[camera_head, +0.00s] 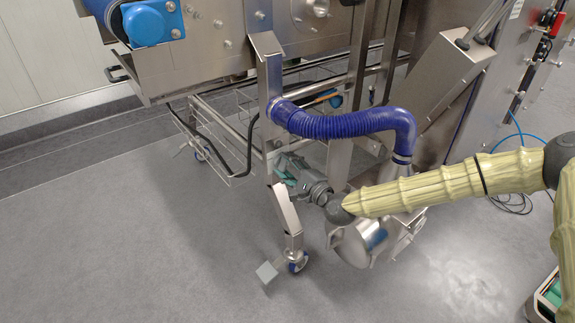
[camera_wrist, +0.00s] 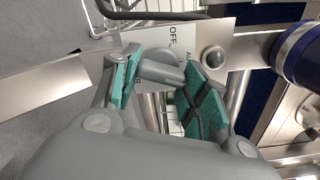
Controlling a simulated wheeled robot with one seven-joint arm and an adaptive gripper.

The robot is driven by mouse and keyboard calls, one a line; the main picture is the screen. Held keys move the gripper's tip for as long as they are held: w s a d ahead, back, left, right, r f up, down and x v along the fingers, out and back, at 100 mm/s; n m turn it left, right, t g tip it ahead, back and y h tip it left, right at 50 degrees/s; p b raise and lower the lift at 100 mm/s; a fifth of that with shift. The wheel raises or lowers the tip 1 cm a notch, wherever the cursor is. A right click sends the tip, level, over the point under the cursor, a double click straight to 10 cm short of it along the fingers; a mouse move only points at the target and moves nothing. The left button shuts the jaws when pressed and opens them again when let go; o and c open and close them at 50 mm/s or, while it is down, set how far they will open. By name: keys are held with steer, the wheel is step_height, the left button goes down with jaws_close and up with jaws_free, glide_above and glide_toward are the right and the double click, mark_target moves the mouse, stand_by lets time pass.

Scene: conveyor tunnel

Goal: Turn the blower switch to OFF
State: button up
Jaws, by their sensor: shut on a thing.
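The blower switch (camera_wrist: 160,70) is a grey knob on a pale label plate (camera_wrist: 183,38) in the wrist view. The word OFF reads sideways on the plate above the knob; other lettering is partly covered by the knob and my fingers. My gripper (camera_wrist: 162,64) has its teal-padded fingers on either side of the knob and is shut on it. Which mark the knob points to is not clear. In the head view my gripper (camera_head: 288,172) is by the machine's metal leg, and the switch is hidden there.
A blue ribbed hose (camera_head: 345,124) arches just above my gripper. A steel leg (camera_head: 270,85) stands close to its left, and a steel blower housing (camera_head: 352,245) lies below my arm. A wire basket (camera_head: 215,140) is behind. The floor at left is clear.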

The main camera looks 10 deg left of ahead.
steer(key=n+p, duration=0.1)
steer(key=n, duration=0.3)
steer(key=shift+r+n+p, duration=0.2)
steer(key=shift+n+p, duration=0.2)
steer(key=n+p, duration=0.1)
steer(key=n, duration=0.2)
steer(key=shift+r+n+p, duration=0.1)
steer(key=shift+n+p, duration=0.2)
steer(key=shift+p, duration=0.05)
steer(key=n+p, duration=0.2)
steer(key=n, duration=0.4)
steer(key=shift+a, duration=0.1)
steer(key=shift+s+n+p, duration=0.1)
steer(key=shift+n+p, duration=0.55)
steer(key=shift+n, duration=0.45)
steer(key=o, duration=1)
steer(key=v, duration=1.2)
